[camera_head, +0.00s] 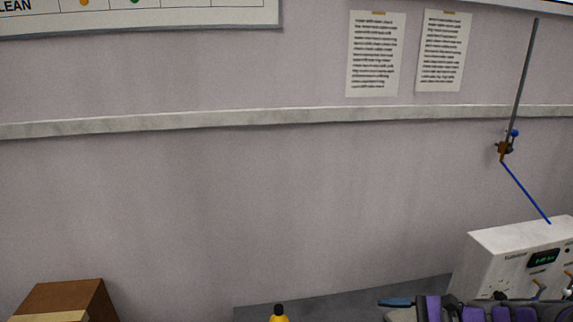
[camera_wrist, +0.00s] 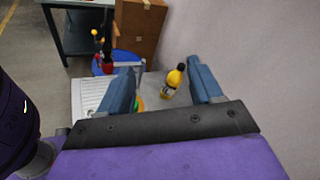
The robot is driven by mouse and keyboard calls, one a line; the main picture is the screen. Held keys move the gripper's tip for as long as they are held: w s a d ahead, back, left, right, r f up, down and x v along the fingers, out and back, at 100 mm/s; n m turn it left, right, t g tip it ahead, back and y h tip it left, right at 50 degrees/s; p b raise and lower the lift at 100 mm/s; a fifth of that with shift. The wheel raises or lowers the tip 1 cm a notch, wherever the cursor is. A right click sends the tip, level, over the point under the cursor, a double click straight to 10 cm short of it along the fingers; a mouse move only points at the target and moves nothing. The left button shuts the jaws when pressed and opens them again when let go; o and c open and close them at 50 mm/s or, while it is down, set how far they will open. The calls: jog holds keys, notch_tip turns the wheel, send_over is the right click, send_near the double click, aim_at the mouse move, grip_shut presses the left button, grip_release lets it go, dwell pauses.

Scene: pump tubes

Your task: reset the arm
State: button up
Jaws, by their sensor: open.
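My gripper (camera_wrist: 161,66) is open in the wrist view, with its two blue-grey fingers spread wide and nothing held between them. In the head view my purple arm runs along the bottom right edge, and one blue fingertip of the gripper (camera_head: 397,302) points left over the grey bench. The white pump box (camera_head: 500,258) with a green display stands at the right, partly hidden behind my arm. A blue tube (camera_head: 525,192) runs from its top up to a clamp (camera_head: 504,149) on a thin grey pole (camera_head: 522,85).
A yellow bottle (camera_head: 279,315) with a black cap stands on the grey bench (camera_head: 350,292); it also shows beyond the fingers in the wrist view (camera_wrist: 173,82). A white ribbed tray (camera_wrist: 87,97) lies left of the fingers. A brown box (camera_wrist: 140,28) stands farther back. The wall is close behind.

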jog(key=s+a+r+n+g+h, duration=0.1)
jog(key=s+a+n+g+h, duration=0.25)
jog(key=s+a+n, duration=0.35)
jog(key=s+a+r+n+g+h, duration=0.2)
jog(key=s+a+g, duration=0.25)
jog(key=a, duration=0.55)
jog(key=s+d+f+n+h+b, duration=0.1)
jog(key=s+n+h, duration=0.6)
jog(key=s, duration=0.9)
jog(key=shift+s+d+f+n+t+h+b, duration=0.3)
jog(key=shift+d+f+h, duration=0.35)
jog(key=shift+d+h, duration=0.5)
jog(key=shift+w, duration=0.15)
